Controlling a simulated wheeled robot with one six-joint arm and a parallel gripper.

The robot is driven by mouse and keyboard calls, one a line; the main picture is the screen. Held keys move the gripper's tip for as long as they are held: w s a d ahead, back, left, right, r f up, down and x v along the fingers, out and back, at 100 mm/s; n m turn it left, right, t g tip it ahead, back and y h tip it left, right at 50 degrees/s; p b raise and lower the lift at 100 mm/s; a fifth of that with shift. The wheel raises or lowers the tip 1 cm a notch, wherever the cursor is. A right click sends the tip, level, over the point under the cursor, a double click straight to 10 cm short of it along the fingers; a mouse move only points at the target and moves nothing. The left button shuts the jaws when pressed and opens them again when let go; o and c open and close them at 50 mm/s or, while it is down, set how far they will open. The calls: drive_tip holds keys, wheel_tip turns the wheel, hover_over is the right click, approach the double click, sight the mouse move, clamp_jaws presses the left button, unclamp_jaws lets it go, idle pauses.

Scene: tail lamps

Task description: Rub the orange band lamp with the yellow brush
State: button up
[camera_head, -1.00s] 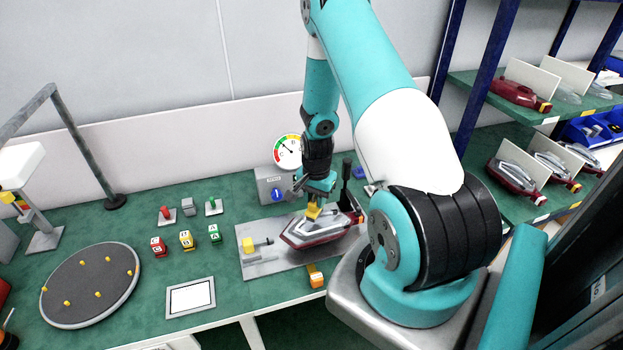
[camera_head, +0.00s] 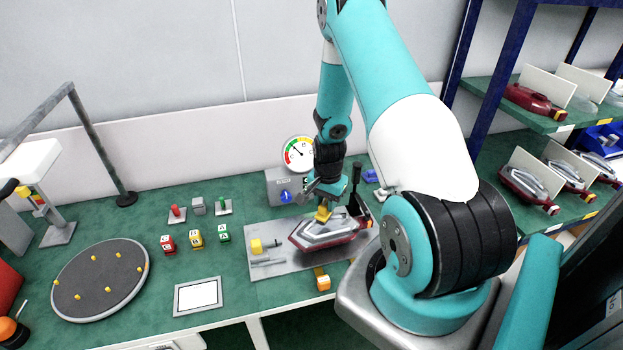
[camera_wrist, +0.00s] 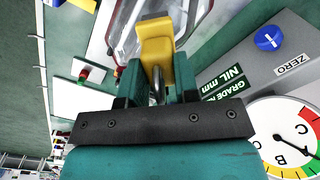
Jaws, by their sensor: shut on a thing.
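The yellow brush (camera_head: 323,214) is in my gripper (camera_head: 325,197), which is shut on it. In the wrist view the brush (camera_wrist: 157,48) sticks out ahead of my gripper (camera_wrist: 155,95), over the clear part of a lamp. That lamp (camera_head: 318,243), red with a clear cover, lies on a grey plate (camera_head: 268,273) on the bench. The brush is at the lamp's top; I cannot tell whether it touches. A small orange mark shows near the lamp's right end, partly hidden, and I cannot make out a full band.
A gauge box (camera_head: 285,191) with a round dial (camera_head: 298,153) stands behind the plate. A yellow block (camera_head: 257,246) sits on the plate's left; an orange block (camera_head: 322,280) is at its front. Left are lettered blocks, a white-faced panel (camera_head: 198,296) and a round turntable (camera_head: 100,280). Shelves with more lamps (camera_head: 530,187) stand right.

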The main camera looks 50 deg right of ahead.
drive_tip(key=shift+w+a, duration=0.3)
drive_tip(key=shift+a, duration=0.25)
drive_tip(key=shift+w+a, duration=0.3)
drive_tip(key=shift+a, duration=0.2)
drive_tip(key=shift+w+a+r, duration=0.15)
drive_tip(key=shift+w+r, duration=0.05)
drive_tip(key=shift+r, duration=0.05)
wheel_tip(320, 180, up, 8)
drive_tip(key=p, duration=0.5)
